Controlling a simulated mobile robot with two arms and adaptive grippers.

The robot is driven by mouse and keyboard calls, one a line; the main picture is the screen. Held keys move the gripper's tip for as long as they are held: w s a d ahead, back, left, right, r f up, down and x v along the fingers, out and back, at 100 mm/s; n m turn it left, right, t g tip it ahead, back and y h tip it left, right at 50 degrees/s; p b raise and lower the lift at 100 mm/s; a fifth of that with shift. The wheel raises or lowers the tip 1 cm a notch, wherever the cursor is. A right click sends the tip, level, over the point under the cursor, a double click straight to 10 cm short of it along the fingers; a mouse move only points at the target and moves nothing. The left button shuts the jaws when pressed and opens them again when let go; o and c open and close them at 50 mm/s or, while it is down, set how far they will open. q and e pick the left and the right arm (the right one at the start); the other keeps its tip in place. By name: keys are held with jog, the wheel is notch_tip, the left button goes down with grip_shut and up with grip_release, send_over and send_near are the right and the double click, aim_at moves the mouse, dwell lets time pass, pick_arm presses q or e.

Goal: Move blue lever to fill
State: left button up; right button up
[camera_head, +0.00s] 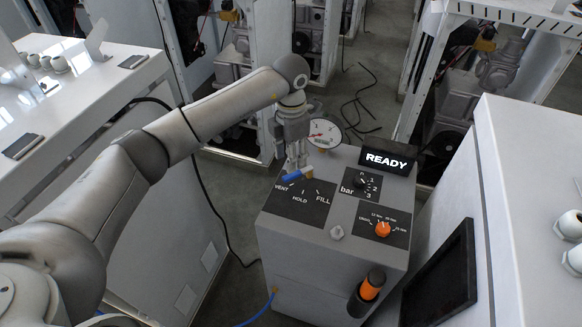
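The blue lever (292,177) is on top of the grey dispenser box (285,240), over a dark plate (312,214) marked VENT, HOLD and FILL. Its blue end points left, toward the VENT mark, and a brass-coloured part shows at its right end. My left gripper (296,164) points down from above, with its fingertips at the lever. The fingers hide part of the lever, and I cannot tell whether they grip it or only touch it. My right gripper is not in view.
A round gauge (323,136) and a READY sign (387,161) stand at the box's back. A bar selector (361,182) and an orange knob (383,229) sit right of the plate. White cabinets flank the box, and cables lie on the floor.

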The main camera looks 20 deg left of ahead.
aim_at(291, 175)
pick_arm(q)
notch_tip(291, 175, down, 6)
jog(key=shift+p, duration=0.55)
jog(key=shift+c, duration=0.5)
grip_shut()
